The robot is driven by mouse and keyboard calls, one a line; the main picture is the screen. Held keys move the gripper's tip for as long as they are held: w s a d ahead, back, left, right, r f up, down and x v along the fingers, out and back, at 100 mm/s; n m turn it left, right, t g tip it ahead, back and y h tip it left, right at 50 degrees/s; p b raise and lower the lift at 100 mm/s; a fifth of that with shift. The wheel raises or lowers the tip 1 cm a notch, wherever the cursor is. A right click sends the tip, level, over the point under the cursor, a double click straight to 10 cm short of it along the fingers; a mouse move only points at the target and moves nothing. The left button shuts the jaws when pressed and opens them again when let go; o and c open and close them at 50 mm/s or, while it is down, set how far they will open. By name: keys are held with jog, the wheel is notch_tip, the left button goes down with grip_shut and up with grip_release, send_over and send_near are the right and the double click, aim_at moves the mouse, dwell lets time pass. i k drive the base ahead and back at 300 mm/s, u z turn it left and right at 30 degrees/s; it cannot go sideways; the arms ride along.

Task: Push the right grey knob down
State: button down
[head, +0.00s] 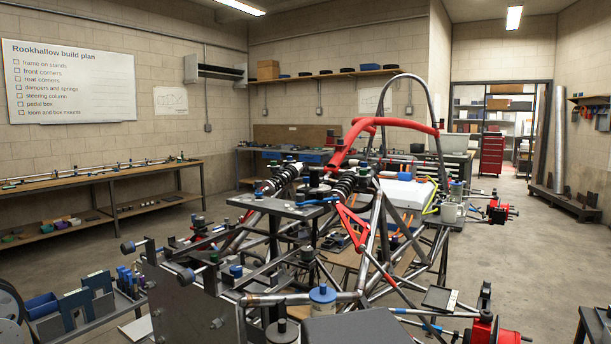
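Several small dark or grey knobs show on the tube chassis (372,262), and I cannot tell for sure which is the right grey knob. Two small knob-like parts stand on the dark flat plate (270,206) in the middle: a left one (258,195) and a right one (299,199). A larger dark round knob (315,176) stands upright behind them. Another dark knob-like part (282,328) stands low at the front, beside a blue-and-white canister (322,297). I do not make out my gripper in the head view.
A grey upright panel (180,305) with knobs stands at the front left, by a tray of blue parts (85,305). Red wheel corners (490,330) jut out at right. Open floor (540,250) lies at right.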

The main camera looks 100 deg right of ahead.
aim_at(258, 185)
jog(key=z, duration=0.8)
jog(key=i, duration=0.95)
